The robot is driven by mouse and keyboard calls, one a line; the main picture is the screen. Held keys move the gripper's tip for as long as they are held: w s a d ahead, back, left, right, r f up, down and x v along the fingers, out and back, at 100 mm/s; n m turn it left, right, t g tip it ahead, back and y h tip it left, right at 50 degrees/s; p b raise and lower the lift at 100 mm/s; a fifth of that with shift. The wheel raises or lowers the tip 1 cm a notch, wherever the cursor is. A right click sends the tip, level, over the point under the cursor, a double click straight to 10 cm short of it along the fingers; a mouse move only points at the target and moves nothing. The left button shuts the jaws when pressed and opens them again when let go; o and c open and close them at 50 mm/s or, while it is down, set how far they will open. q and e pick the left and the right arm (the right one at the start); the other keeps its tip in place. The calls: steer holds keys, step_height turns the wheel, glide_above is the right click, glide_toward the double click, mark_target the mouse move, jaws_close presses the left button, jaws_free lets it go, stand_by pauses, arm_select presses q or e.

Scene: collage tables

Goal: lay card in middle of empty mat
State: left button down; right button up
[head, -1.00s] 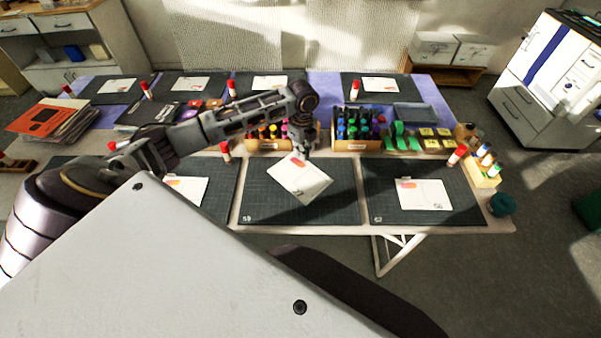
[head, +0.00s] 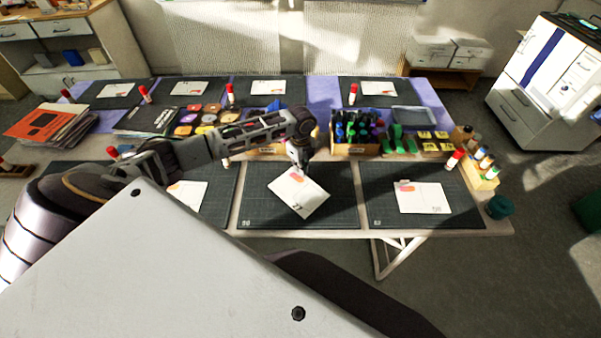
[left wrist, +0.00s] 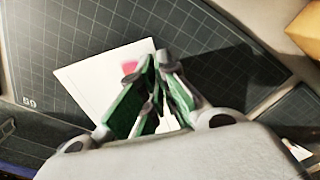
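The card (head: 302,200) is white with a pink-orange patch and the number 27. It is over the middle front mat (head: 340,205), turned at an angle to the mat's edges. The mat is dark with a grid, and no other card shows on it. My left gripper (head: 301,172) is at the card's upper edge, its fingers closed on it. In the left wrist view, the green-padded fingers (left wrist: 158,80) cover part of the card (left wrist: 92,84), with the gridded mat (left wrist: 75,30) behind. I cannot tell whether the card touches the mat. My right gripper is out of view.
Cards lie on the right front mat (head: 460,215) and the left front mat (head: 222,190). A crate of bottles (head: 355,148) and a tape-and-block row stand behind the mats. A glue stick (head: 454,160) stands at the right mat's back edge.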

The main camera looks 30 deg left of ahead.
arm_select(q)
steer(key=shift+f, duration=1.6)
steer(key=shift+f, duration=0.1)
steer(key=c, duration=1.6)
jaws_free()
steer(key=shift+c, duration=0.2)
step_height(320, 180, up, 12)
